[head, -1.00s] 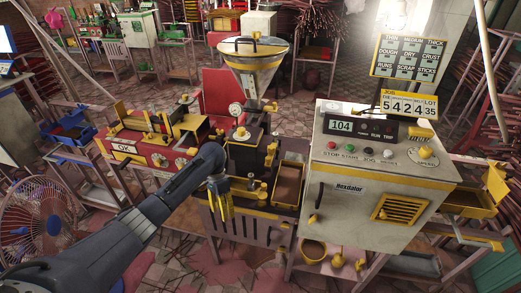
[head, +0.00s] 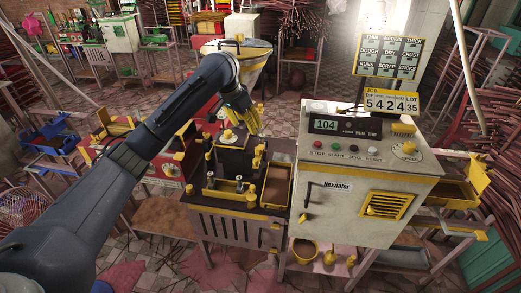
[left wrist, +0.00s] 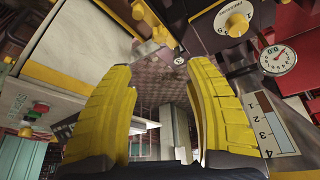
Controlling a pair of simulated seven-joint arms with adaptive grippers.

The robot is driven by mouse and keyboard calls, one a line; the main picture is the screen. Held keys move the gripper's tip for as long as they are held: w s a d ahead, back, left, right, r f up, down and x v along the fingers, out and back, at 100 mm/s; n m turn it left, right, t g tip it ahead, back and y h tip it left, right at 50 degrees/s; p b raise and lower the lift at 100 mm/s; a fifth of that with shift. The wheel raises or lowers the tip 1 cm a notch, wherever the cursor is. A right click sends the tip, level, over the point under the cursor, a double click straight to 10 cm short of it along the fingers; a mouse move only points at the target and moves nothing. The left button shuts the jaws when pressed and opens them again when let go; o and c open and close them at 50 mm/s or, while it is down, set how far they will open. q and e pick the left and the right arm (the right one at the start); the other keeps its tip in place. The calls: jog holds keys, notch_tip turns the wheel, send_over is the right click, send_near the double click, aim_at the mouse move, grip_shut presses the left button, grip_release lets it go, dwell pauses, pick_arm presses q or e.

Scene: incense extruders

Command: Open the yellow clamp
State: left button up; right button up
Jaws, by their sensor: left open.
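My left gripper (head: 243,116) is raised above the black extruder (head: 228,165), in front of the yellow-rimmed hopper (head: 258,60). In the left wrist view its yellow fingers (left wrist: 160,75) are spread, with nothing between them. A yellow knob (left wrist: 237,25) and a round gauge (left wrist: 278,60) lie to the right of the fingers there. In the head view a yellow knob (head: 228,135) sits on the extruder just below the gripper. Several yellow fittings are on the extruder; I cannot tell which is the clamp. My left arm hides part of the red machine behind it. My right gripper is not in view.
The grey control cabinet (head: 357,190) reading 104 stands to the right of the extruder. A yellow-edged tray (head: 277,185) lies between them. The red machine (head: 160,165) stands to the left. A job board (head: 392,60) rises behind the cabinet.

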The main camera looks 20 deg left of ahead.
aim_at(258, 148)
pick_arm(q)
jog(key=x, duration=1.6)
jog(key=shift+d+f, duration=0.1)
jog(key=shift+f, duration=0.1)
grip_shut()
